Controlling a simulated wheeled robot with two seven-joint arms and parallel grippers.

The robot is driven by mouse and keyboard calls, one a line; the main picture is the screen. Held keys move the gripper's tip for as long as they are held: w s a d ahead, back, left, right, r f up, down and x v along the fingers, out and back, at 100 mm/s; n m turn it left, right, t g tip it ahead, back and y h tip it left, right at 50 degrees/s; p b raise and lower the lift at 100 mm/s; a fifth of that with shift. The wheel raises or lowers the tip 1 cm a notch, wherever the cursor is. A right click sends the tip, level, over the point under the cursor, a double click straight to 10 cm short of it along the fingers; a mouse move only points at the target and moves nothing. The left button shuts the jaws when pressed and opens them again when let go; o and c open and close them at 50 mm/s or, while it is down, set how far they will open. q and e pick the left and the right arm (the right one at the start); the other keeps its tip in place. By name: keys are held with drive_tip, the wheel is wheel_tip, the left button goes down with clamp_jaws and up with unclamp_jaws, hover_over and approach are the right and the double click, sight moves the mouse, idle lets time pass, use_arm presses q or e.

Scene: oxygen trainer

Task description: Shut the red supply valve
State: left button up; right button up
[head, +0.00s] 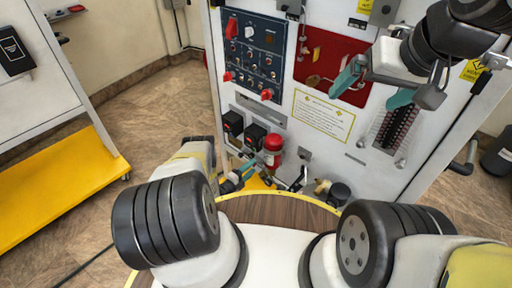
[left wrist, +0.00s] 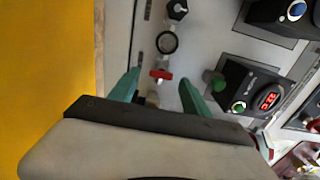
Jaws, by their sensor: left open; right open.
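The red supply valve is a small red handle (left wrist: 161,74) on a brass-coloured fitting, low on the pale panel. In the left wrist view it lies between the two teal fingers of my left gripper (left wrist: 160,88), which is open. I cannot tell whether either finger touches it. In the head view my left gripper (head: 245,172) is low at the panel's front, and I cannot make out the valve there. My right gripper (head: 372,90) is open and empty, high in front of the panel's right half.
A round gauge (left wrist: 167,42) and a black knob (left wrist: 177,9) sit beyond the valve. A red cylinder (head: 272,148) stands close by. A yellow-shelved cabinet (head: 65,185) is at left.

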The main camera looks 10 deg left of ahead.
use_arm(q)
drive_tip(key=v, duration=0.7)
drive_tip(key=shift+s+a, duration=0.1)
